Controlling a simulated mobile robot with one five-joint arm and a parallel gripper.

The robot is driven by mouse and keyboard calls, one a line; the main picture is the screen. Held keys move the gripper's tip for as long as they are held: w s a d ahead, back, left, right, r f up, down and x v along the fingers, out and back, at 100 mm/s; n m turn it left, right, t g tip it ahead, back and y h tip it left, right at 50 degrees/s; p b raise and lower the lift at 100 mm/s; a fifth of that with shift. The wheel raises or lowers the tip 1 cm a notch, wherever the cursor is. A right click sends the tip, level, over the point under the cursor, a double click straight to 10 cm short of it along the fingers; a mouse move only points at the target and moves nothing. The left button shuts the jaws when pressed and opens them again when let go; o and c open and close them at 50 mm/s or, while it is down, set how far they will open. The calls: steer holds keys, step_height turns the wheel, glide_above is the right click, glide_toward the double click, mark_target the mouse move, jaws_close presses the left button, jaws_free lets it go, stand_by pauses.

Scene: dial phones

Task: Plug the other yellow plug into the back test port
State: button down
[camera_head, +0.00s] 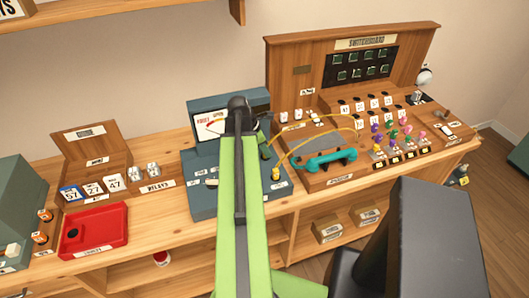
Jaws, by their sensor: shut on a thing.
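The blue-grey test set (203,203) with a dial meter stands mid-counter, left of the wooden switchboard. One yellow plug (276,173) stands upright in the right part of the test set's sloping top, with a yellow cord (310,145) arching from it to the switchboard. A second yellow cord (300,121) arches to my gripper (265,148), which is small and dark, just right of my green arm and above the test set. The gripper is shut on the other yellow plug, which is mostly hidden. The back test port cannot be made out behind my arm and gripper.
The switchboard (290,62) carries a teal handset (325,160) and several coloured plugs at its right. A wooden relay box (95,160) and a red tray (97,228) are at left. The counter strip before the test set is mostly clear.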

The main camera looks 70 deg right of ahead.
steer(key=shift+f, duration=0.2)
steer(key=c, duration=1.2)
jaws_free()
steer(key=shift+c, duration=0.2)
steer(key=shift+o, duration=1.2)
steer(key=shift+r, duration=0.1)
step_height(320, 180, up, 7)
steer(key=p, duration=0.7)
steer(key=shift+r, duration=0.2)
step_height(320, 180, up, 4)
steer(key=p, duration=0.4)
